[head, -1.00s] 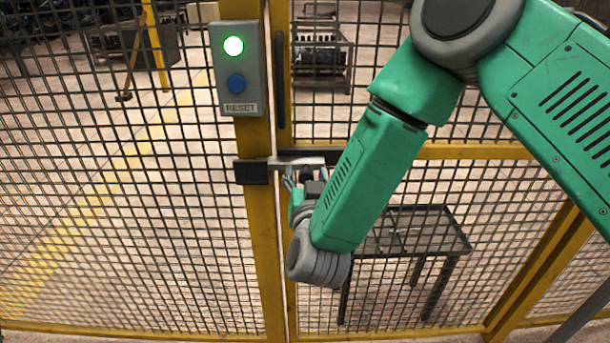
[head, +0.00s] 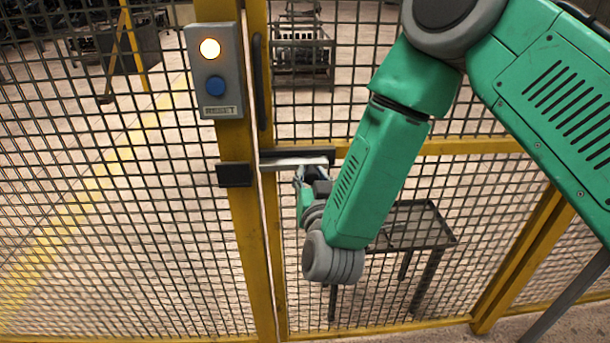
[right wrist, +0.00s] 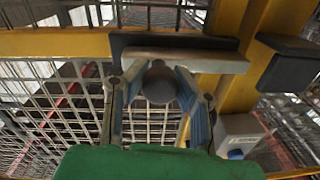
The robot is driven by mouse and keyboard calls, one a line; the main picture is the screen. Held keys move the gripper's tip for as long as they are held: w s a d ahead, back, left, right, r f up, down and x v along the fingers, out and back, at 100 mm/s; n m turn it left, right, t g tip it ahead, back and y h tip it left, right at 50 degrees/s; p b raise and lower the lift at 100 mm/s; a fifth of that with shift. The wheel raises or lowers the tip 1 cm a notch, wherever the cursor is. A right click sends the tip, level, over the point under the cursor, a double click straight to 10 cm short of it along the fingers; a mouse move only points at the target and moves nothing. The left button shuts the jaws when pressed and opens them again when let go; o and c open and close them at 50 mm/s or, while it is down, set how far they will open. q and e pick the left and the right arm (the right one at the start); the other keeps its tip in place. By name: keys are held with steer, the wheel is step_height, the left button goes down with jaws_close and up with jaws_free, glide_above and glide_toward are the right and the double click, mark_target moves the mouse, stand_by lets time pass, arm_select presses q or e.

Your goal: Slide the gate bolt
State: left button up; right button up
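The gate bolt (head: 283,163) is a pale metal bar in a black housing (head: 325,154) on the yellow gate frame. The right wrist view also shows the bar (right wrist: 222,61). A grey knob (right wrist: 158,82) stands out from it. The black keeper block (head: 235,174) is on the yellow post to the left. The bolt's end is clear of it, with a small gap. My right gripper (head: 311,173) is at the bolt; in the right wrist view its fingers (right wrist: 158,76) close around the knob from both sides. My left gripper is not in view.
A grey control box (head: 216,70) with an amber lamp, blue button and RESET label is on the post above the keeper. A black vertical handle (head: 259,80) is on the gate edge. Wire mesh fills the fence; a dark table (head: 425,228) stands behind it.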

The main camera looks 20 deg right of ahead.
steer(key=o, duration=0.4)
steer(key=shift+o, duration=0.2)
steer(key=shift+s+a, duration=0.1)
steer(key=shift+a, duration=0.1)
steer(key=v, duration=1.1)
steer(key=shift+s, duration=0.35)
steer(key=shift+a, duration=0.1)
